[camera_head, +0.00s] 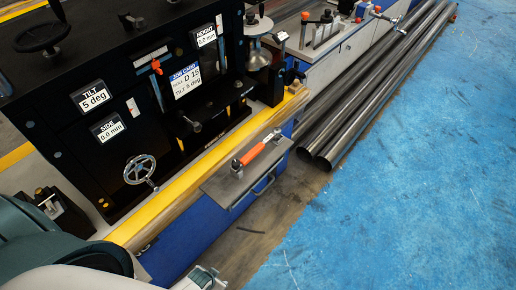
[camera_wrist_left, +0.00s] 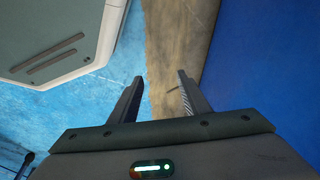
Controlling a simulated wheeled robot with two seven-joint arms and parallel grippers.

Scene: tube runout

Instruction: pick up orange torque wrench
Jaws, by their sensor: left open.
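My left gripper (camera_head: 205,279) shows at the bottom edge of the head view, below and left of the shelf and apart from the wrench. In the left wrist view the two fingers (camera_wrist_left: 156,95) are spread with nothing between them. The wrench is not in the left wrist view. My right gripper is not in view.
A yellow-edged bench (camera_head: 190,182) carries a black machine with a handwheel (camera_head: 139,169) and a job card (camera_head: 185,80). Long steel tubes (camera_head: 375,95) lie at the right. The blue floor (camera_head: 400,200) is clear.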

